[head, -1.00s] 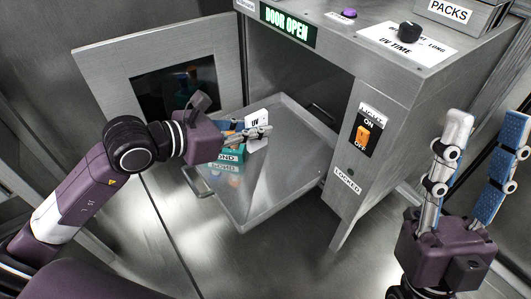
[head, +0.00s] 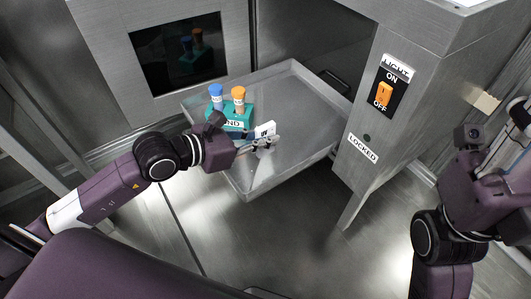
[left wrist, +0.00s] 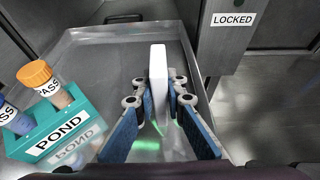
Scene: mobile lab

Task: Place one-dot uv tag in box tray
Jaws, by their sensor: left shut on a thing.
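My left gripper (head: 268,146) is shut on the white UV tag (head: 265,130), a thin upright plate, over the front part of the metal box tray (head: 300,108). In the left wrist view the tag (left wrist: 158,70) stands edge-on between the blue-padded fingers (left wrist: 160,98), above or on the tray floor (left wrist: 112,52); I cannot tell if it touches. The tag's dots cannot be made out. My right gripper (head: 514,148) is at the right edge, partly cut off, away from the tray.
A teal rack (head: 238,116) marked POND holds a blue-capped vial (head: 216,95) and an orange-capped vial (head: 239,98) on the tray, left of the tag. The open door (head: 110,50) is at left; the cabinet wall with the light switch (head: 384,95) is at right. The tray's right half is clear.

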